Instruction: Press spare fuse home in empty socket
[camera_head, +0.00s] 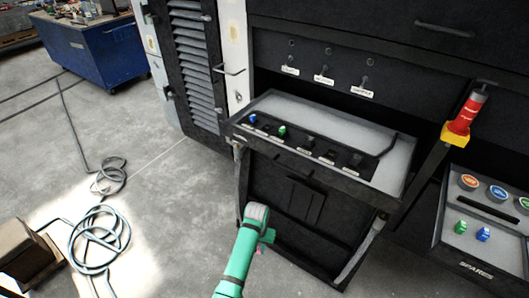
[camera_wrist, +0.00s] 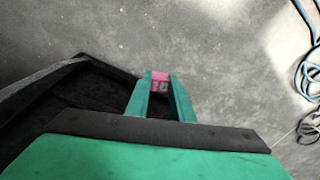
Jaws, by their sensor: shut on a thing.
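A pink fuse (camera_wrist: 160,84) is held between the two green fingers of my gripper (camera_wrist: 161,98) in the wrist view, over grey floor. The panel has a row of labelled positions. A blue fuse (camera_head: 252,118) and a green fuse (camera_head: 282,131) stand at its left. The positions to their right look dark, and I cannot tell which is an empty socket.
The spares box (camera_head: 477,266) at the right holds a green fuse (camera_head: 460,227), a blue fuse (camera_head: 483,234) and round coloured items. The panel's front edge and side supports stand near my arm. Coiled hoses (camera_head: 92,236) lie on the floor left.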

